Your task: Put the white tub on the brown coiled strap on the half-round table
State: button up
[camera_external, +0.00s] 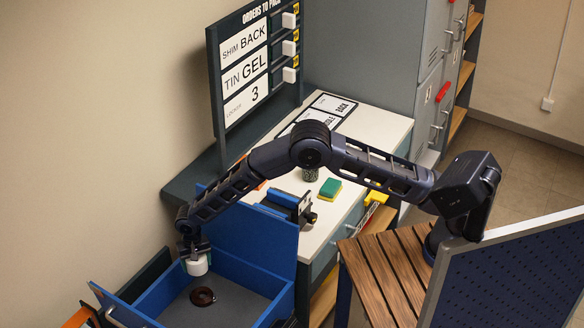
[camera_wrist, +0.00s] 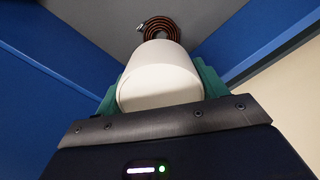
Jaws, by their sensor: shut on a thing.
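The white tub (camera_external: 197,266) is held in my gripper (camera_external: 192,250), above the grey floor of a blue-walled box. In the wrist view the tub (camera_wrist: 160,78) sits between the green finger pads of my gripper (camera_wrist: 158,88), which is shut on it. The brown coiled strap (camera_external: 202,296) lies flat on the box floor, below the tub and slightly right of it. In the wrist view the strap (camera_wrist: 161,26) shows beyond the tub, partly hidden by it. No half-round table is recognisable; the strap lies inside the box.
The blue box wall (camera_external: 262,280) surrounds the grey floor, and a taller blue panel (camera_external: 250,232) stands behind it. A white worktop (camera_external: 372,122) holds a green and yellow sponge (camera_external: 330,188). An order board (camera_external: 245,65) stands at the back. The floor around the strap is clear.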

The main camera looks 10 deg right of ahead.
aim_at(202, 295)
notch_tip(202, 295, down, 15)
jog(key=shift+r, duration=0.2)
dwell(0.4)
jog(key=shift+f, duration=0.15)
jog(key=o, duration=1.2)
notch_tip(202, 295, up, 12)
jog(key=shift+r, duration=0.15)
